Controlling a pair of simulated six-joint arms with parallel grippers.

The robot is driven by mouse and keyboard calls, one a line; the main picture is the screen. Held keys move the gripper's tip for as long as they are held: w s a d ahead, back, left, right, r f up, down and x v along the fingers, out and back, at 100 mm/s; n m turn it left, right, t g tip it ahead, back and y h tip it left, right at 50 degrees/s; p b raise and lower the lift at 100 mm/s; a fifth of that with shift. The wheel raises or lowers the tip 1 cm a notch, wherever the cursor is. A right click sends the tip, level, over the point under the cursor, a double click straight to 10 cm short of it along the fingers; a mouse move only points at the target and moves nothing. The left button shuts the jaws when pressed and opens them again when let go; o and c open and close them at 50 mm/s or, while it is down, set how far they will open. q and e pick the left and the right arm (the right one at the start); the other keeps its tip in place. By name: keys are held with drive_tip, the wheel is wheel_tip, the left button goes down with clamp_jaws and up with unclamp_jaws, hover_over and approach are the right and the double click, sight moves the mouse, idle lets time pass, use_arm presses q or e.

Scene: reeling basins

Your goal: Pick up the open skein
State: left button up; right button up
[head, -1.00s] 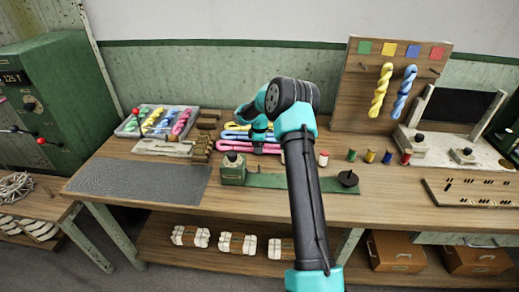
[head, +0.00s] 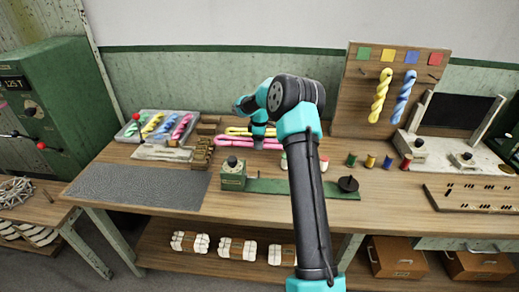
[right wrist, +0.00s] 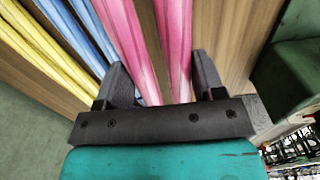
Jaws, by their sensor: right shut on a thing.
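A pink open skein (head: 232,140) shows as a long looped hank at the back middle of the table in the head view. My right gripper (head: 259,143) is over its middle. In the right wrist view the pink skein (right wrist: 172,45) runs between the two dark fingers of the right gripper (right wrist: 160,82), which is shut on it. A yellow skein (head: 237,131) lies behind it. The blue skein (right wrist: 78,35) and the yellow one also show at the left in the right wrist view. The blue one is mostly hidden in the head view. My left gripper is out of view.
A grey tray (head: 194,133) with coloured skeins stands at the left. A green block (head: 232,180) with a knob, small spools (head: 370,160) and a pegboard (head: 349,105) with hanging skeins surround the arm. The grey mat (head: 140,188) is bare.

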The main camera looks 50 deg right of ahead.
wheel_tip(320, 180, up, 4)
drive_tip(key=shift+r, duration=0.1)
idle(0.6)
